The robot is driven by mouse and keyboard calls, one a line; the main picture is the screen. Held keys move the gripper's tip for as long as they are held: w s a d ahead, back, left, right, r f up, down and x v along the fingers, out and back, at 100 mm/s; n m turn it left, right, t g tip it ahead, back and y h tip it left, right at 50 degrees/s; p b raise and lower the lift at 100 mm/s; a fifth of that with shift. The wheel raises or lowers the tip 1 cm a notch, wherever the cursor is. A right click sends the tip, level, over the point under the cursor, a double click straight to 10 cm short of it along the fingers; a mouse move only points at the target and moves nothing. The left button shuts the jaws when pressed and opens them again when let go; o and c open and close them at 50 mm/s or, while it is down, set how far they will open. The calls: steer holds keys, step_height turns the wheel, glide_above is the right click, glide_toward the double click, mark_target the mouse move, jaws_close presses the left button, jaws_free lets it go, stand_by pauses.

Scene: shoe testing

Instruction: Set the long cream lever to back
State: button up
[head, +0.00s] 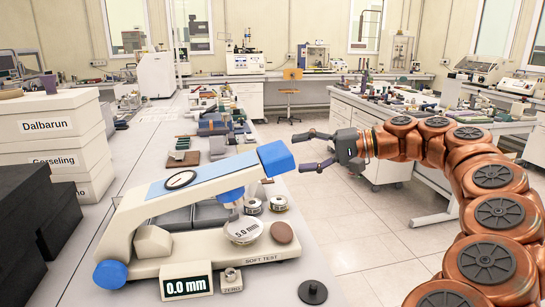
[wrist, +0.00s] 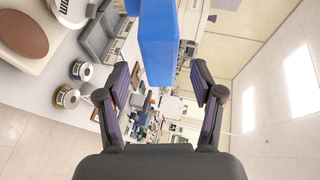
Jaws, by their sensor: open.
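The long cream lever (head: 222,174) belongs to the soft test device and slants up to the right over its base. A blue block (head: 276,158) forms its raised right end, and a round dial sits on its blue middle section. My gripper (head: 299,152) is open just right of this blue end, its fingers pointing left at it. In the wrist view the blue end (wrist: 159,50) appears between the two open fingers of my gripper (wrist: 160,75). I cannot tell whether they touch it. The cream part is out of the wrist view.
The device's base (head: 190,268) stands on a grey bench and its display reads 0.0 mm. A disc marked 5.0 mm (head: 243,230) and small metal tins (head: 253,206) lie under the lever. White boxes (head: 62,140) stand left. Open floor lies right of the bench.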

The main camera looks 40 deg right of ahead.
mark_target(275, 157)
steer(key=shift+p+x, duration=0.5)
steer(key=shift+x, duration=3.05)
steer(key=shift+s, duration=0.1)
jaws_close()
